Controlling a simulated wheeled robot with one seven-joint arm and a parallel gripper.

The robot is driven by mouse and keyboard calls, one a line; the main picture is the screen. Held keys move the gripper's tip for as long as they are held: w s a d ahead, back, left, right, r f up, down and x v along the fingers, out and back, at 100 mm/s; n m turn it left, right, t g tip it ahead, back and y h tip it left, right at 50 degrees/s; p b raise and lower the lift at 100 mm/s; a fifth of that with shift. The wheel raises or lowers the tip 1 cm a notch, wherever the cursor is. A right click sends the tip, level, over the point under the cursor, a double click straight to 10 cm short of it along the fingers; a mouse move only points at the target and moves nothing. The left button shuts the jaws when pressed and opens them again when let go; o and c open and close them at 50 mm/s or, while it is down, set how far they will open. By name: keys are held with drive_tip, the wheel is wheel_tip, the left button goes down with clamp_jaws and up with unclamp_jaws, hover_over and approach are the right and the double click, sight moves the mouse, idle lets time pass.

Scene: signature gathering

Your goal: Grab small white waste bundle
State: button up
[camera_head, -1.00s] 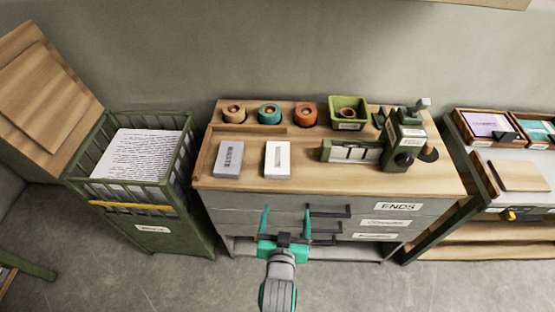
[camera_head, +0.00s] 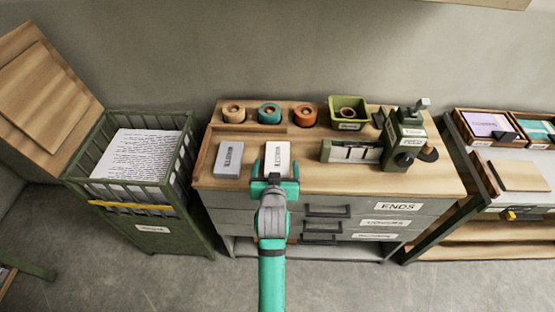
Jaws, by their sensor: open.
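The small white bundle (camera_head: 277,156) lies flat on the wooden top of the drawer cabinet, near its front edge, with a dark label on it. My gripper (camera_head: 275,172) is open at the bundle's near end, with one finger toward each side of it. I cannot tell whether the fingers touch it or how high they are above the top. My gripper's body hides part of the bundle's near end.
A grey labelled block (camera_head: 229,159) lies just left of the bundle. Tape rolls (camera_head: 269,113), a green bin (camera_head: 348,112) and a green machine (camera_head: 404,140) stand behind and right. A green waste crate (camera_head: 187,158) holding printed sheets (camera_head: 140,155) stands left of the cabinet (camera_head: 340,212).

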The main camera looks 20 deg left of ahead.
sight(277, 159)
drive_tip(key=shift+x, duration=2.75)
drive_tip(key=shift+w+d+r, duration=0.15)
drive_tip(key=c, duration=1.2)
